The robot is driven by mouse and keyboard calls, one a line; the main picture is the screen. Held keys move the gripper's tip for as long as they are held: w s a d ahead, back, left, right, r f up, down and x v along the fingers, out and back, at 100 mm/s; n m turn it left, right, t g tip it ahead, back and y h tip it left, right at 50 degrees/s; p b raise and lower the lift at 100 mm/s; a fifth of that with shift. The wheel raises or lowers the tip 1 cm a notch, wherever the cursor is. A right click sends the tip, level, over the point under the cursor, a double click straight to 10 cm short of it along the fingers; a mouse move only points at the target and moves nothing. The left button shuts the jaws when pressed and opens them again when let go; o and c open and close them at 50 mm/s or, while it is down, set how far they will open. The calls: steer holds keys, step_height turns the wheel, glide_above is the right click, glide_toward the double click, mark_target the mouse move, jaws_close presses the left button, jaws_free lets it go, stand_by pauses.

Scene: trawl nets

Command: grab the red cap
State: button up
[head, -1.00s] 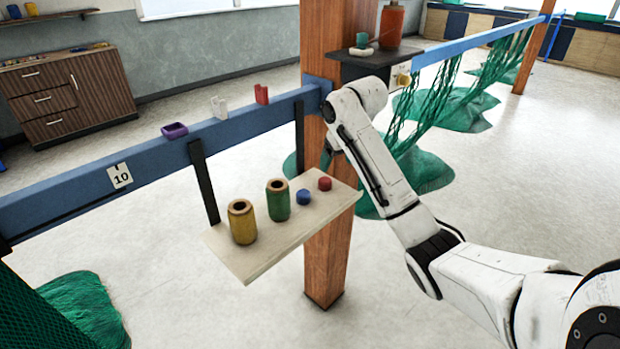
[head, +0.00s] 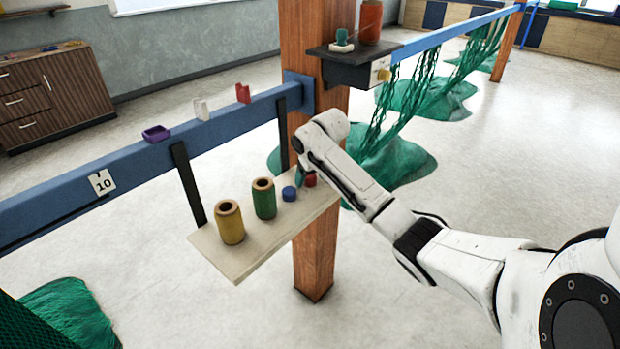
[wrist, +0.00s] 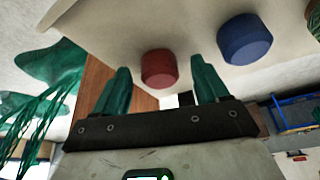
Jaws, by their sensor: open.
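The red cap (head: 310,180) sits at the right end of the pale hanging shelf (head: 232,262), partly hidden by my arm in the head view. In the wrist view the red cap (wrist: 159,69) lies just beyond and between the fingertips of my gripper (wrist: 160,78), which is open and empty. The green fingers stand apart on either side, and I cannot tell whether either touches the cap. The blue cap (head: 289,193) stands beside the red one; it also shows in the wrist view (wrist: 244,40), to the right of the right finger.
A green spool (head: 263,200) and a yellow spool (head: 229,224) stand farther left on the shelf. A wooden post (head: 316,262) rises by the shelf's right end. A blue beam (head: 60,205) runs behind, and black straps (head: 188,184) hold the shelf.

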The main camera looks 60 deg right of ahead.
mark_target(312, 178)
steer(key=shift+f, duration=0.15)
steer(key=c, duration=1.1)
steer(key=shift+c, duration=0.2)
steer(key=shift+w+r, duration=0.1)
steer(key=shift+r, duration=0.45)
steer(key=v, duration=0.1)
steer(key=b+v, duration=0.1)
steer(key=shift+w+r, duration=0.1)
steer(key=shift+r, duration=0.35)
steer(key=s+a+r+p, duration=0.4)
steer(key=s+a+r, duration=0.4)
steer(key=s+r, duration=0.1)
steer(key=shift+s+p, duration=0.4)
steer(key=shift+s, duration=0.5)
